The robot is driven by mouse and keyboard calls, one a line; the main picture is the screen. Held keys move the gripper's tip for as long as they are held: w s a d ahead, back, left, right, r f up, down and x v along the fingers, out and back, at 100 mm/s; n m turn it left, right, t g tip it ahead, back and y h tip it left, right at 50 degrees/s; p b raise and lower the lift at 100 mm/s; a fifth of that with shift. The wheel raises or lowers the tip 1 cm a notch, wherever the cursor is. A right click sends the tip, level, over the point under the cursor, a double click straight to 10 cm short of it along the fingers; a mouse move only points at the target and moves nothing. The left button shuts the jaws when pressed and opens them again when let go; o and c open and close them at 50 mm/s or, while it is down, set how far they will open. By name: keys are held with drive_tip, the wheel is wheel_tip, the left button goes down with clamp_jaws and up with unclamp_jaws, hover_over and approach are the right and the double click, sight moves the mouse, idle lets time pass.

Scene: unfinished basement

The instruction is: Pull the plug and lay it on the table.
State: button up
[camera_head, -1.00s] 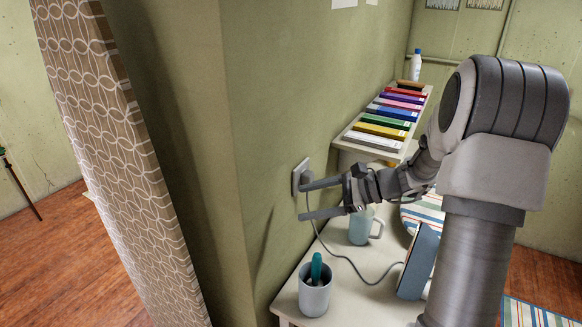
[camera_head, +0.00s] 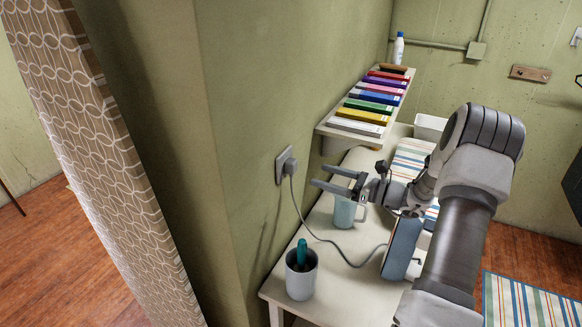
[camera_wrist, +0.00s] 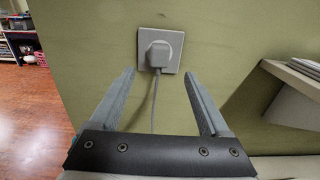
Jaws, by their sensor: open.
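The grey plug (camera_head: 290,166) sits in the square wall socket (camera_head: 281,164) on the green wall. Its cord (camera_head: 318,238) hangs down and runs across the white table (camera_head: 345,290). In the wrist view the plug (camera_wrist: 158,54) shows straight ahead, in the socket plate (camera_wrist: 143,38), with its cord (camera_wrist: 154,100) hanging between my fingers. My gripper (camera_head: 318,175) is open and empty. Its fingertips (camera_wrist: 158,73) stand on either side of the plug's line, apart from it, with a gap to the wall in the head view.
A cup with a teal item (camera_head: 301,280), a light blue mug (camera_head: 345,212) and an upright blue object (camera_head: 402,246) stand on the table. A shelf of coloured books (camera_head: 352,128) juts from the wall behind. A patterned curtain (camera_head: 100,150) hangs at left.

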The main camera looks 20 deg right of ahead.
sight(296, 168)
drive_tip(key=shift+b+x, duration=0.4)
drive_tip(key=shift+x, duration=4)
clamp_jaws()
drive_tip(key=shift+d, duration=0.1)
drive_tip(key=shift+v, duration=3)
